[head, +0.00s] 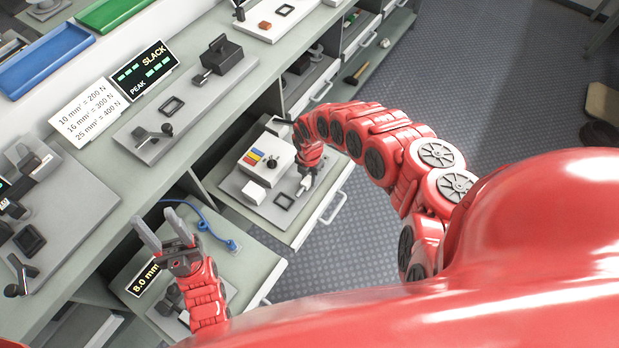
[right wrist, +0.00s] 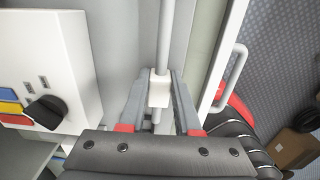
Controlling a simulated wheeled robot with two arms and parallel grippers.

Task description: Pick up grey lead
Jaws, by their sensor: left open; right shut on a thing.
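A pale grey lead (right wrist: 160,92), a rod with a whitish collar, stands between the fingers of my right gripper (right wrist: 160,78) in the right wrist view. The fingers are shut on its collar. In the head view my right gripper (head: 306,182) is low over the right part of the pulled-out drawer, and the whitish lead end (head: 303,187) shows at its tip. The lower end of the lead is hidden by the gripper body in the wrist view. My left gripper (head: 156,219) is open and empty, above the nearer drawer at the lower left.
A white box (head: 266,158) with coloured blocks and a black knob stands left of my right gripper. A blue cable (head: 206,222) lies in the nearer drawer beside my left gripper. The bench (head: 95,210) holds fixtures and displays. Open floor (head: 430,85) lies to the right.

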